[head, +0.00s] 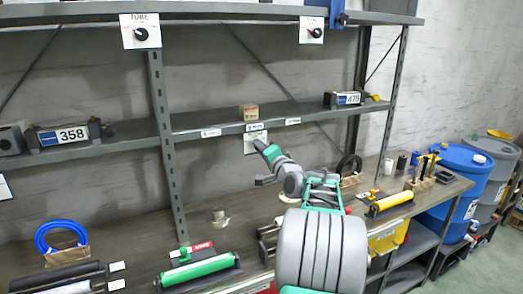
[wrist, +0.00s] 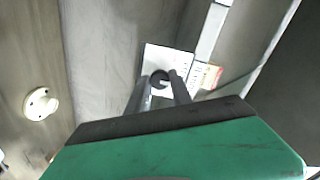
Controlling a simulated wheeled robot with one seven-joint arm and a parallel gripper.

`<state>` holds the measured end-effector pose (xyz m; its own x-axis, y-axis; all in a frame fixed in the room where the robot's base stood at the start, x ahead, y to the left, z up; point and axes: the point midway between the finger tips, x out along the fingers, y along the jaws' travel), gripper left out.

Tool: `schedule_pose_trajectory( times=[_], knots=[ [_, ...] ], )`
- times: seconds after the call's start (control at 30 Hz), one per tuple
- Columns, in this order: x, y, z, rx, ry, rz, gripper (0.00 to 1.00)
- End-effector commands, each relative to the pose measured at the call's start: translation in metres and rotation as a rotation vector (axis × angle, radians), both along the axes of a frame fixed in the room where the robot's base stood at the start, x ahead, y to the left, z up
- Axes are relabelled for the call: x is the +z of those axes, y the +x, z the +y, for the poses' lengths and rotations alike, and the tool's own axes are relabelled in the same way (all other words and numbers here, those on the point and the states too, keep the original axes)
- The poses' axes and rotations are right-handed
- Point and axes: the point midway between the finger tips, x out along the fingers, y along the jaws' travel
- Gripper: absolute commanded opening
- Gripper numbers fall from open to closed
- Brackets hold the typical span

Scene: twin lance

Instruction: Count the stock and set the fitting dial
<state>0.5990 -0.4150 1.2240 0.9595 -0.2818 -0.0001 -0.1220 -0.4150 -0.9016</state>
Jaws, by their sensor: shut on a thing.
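A white dial plate (head: 249,141) hangs below the middle shelf's front edge. My gripper (head: 261,146) reaches up to it and partly covers it. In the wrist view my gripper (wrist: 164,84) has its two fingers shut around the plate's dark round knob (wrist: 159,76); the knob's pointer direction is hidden. The white plate (wrist: 178,60) shows behind. One small cardboard box (head: 249,112) stands on the shelf above the plate. A dial plate marked TUBE (head: 141,33) and another dial plate (head: 311,30) hang from the upper shelf, apart from my gripper.
The middle shelf (head: 200,121) carries devices marked 358 (head: 68,134) and 475 (head: 347,98). Blue (head: 462,180) and grey barrels stand at right.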

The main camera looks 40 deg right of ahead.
Motion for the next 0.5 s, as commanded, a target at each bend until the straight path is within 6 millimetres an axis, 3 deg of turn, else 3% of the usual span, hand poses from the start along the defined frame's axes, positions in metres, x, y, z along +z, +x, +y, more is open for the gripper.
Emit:
schedule_pose_trajectory(
  times=[0.03,0.07,0.1,0.3,0.5],
  knots=[
    [-0.0005,-0.0001,-0.0001,0.000,0.000,0.001,0.00],
    [-0.0005,-0.0001,-0.0001,0.000,0.000,0.001,0.27],
    [-0.0005,-0.0001,-0.0001,0.000,0.000,0.001,0.31],
    [-0.0003,0.0000,0.0000,0.000,-0.001,0.000,0.47],
    [-0.0001,0.0000,0.0000,0.000,-0.001,0.000,0.48]
  ],
)
